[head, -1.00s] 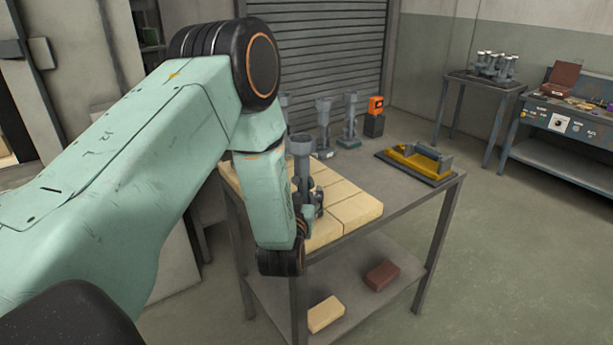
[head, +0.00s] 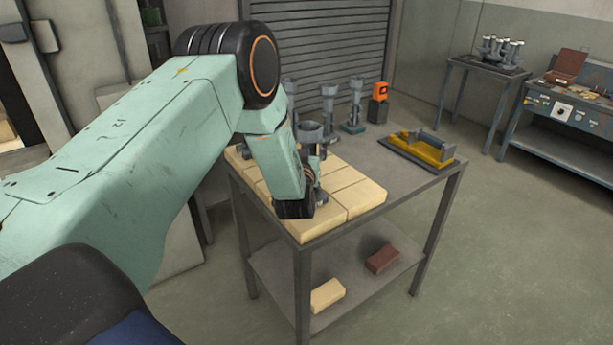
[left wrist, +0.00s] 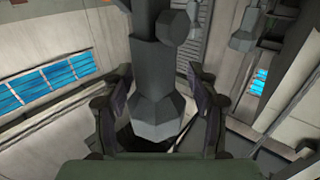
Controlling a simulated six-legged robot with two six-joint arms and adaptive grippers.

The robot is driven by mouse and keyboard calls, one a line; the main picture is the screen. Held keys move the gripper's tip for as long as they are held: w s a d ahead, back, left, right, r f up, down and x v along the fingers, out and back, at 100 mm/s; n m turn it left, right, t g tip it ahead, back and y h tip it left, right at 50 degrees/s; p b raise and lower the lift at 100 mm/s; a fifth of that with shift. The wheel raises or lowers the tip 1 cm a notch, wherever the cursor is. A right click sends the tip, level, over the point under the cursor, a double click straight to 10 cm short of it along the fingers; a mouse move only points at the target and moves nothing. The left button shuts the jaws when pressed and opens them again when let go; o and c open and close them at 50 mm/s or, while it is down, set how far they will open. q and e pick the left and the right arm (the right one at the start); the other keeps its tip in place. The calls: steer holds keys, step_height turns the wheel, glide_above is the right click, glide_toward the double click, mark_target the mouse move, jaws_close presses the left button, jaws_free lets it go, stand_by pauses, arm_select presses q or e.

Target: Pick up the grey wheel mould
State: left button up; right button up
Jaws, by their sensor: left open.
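A grey mould with a cup-shaped top (head: 309,131) stands upright on the tan blocks; I take it for the grey wheel mould. My left wrist partly hides it in the head view. In the left wrist view the mould (left wrist: 157,65) rises between the two fingers of my left gripper (left wrist: 157,110). The fingers are open on either side of it, with a gap visible at its lower part. In the head view my left gripper is mostly hidden by its own wrist. My right gripper is not in view.
Tan blocks (head: 366,196) cover the table's near left. Behind stand other grey moulds (head: 328,108) (head: 355,104) and an orange device (head: 379,92) on a dark block. A yellow and grey fixture (head: 420,149) lies at right. The table (head: 385,228) has clear room between.

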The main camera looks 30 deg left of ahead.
arm_select(q)
steer(key=shift+w+d+f, duration=0.25)
steer(key=shift+w, duration=0.3)
steer(key=shift+s+a+r, duration=0.25)
steer(key=shift+s, duration=0.3)
steer(key=c, duration=0.6)
steer(key=shift+w+d+f, duration=0.2)
steer(key=shift+w+d, duration=0.05)
steer(key=shift+w, duration=0.2)
steer(key=c, duration=0.4)
steer(key=shift+s, duration=0.15)
jaws_close()
steer(key=shift+s+a+r, duration=0.15)
steer(key=shift+s+a, duration=0.05)
steer(key=shift+w, duration=0.15)
